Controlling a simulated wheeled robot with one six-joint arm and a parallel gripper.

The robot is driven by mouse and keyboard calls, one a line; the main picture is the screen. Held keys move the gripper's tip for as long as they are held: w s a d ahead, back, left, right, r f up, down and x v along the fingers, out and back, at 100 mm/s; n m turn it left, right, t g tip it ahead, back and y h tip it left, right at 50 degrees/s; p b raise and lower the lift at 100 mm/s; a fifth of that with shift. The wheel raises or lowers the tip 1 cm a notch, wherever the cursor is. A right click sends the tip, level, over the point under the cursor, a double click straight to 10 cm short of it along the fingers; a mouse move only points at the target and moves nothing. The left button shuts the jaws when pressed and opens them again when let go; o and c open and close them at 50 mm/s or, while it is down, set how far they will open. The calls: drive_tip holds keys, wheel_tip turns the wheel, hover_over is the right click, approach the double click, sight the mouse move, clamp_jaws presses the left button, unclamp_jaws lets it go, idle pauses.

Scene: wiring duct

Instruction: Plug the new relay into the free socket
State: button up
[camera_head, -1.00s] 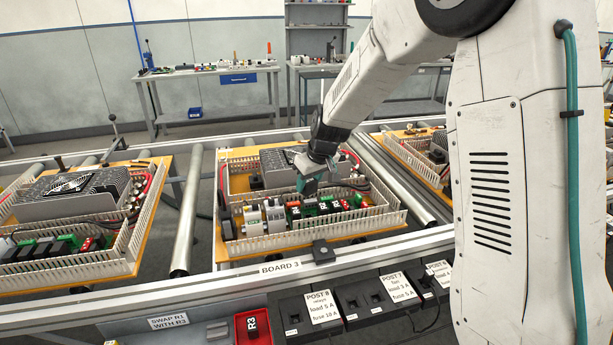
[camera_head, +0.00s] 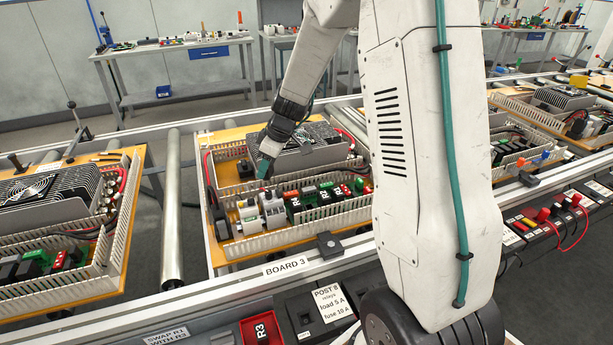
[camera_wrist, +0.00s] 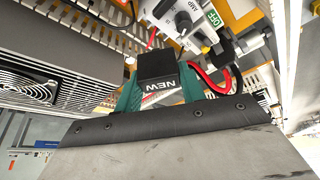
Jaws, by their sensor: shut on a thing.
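My gripper (camera_head: 264,170) hangs over the back left part of the board marked BOARD 3 (camera_head: 222,247), behind the grey modules (camera_head: 272,209). In the wrist view its teal fingers are shut on the new relay (camera_wrist: 157,68), a black block marked NEW. The relay appears held above the board, apart from the row. In the head view the relay is too small to make out. A row of relays and sockets (camera_head: 310,200), black, green and red, sits right of the grey modules. I cannot tell which socket is free.
A ribbed grey unit with a fan (camera_wrist: 30,88) stands close by. White slotted duct walls (camera_head: 300,225) edge the board. Red wires (camera_wrist: 205,78) and a knob with a green OFF label (camera_wrist: 208,18) show near the relay. A red tray marked R3 (camera_head: 262,329) lies at the front.

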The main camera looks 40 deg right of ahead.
drive_tip(key=s+d+f+n+g+y, duration=0.1)
drive_tip(key=s+d+f+n+g, duration=0.1)
drive_tip(key=s+d+n, duration=0.5)
drive_tip(key=shift+s+d+f, duration=0.5)
drive_tip(key=shift+s+d, duration=0.3)
drive_tip(key=shift+d, duration=0.05)
drive_tip(key=shift+f, duration=2.85)
drive_tip(key=shift+f, duration=1)
drive_tip(key=o, duration=0.8)
drive_tip(key=shift+c, duration=0.2)
drive_tip(key=shift+r, duration=2.5)
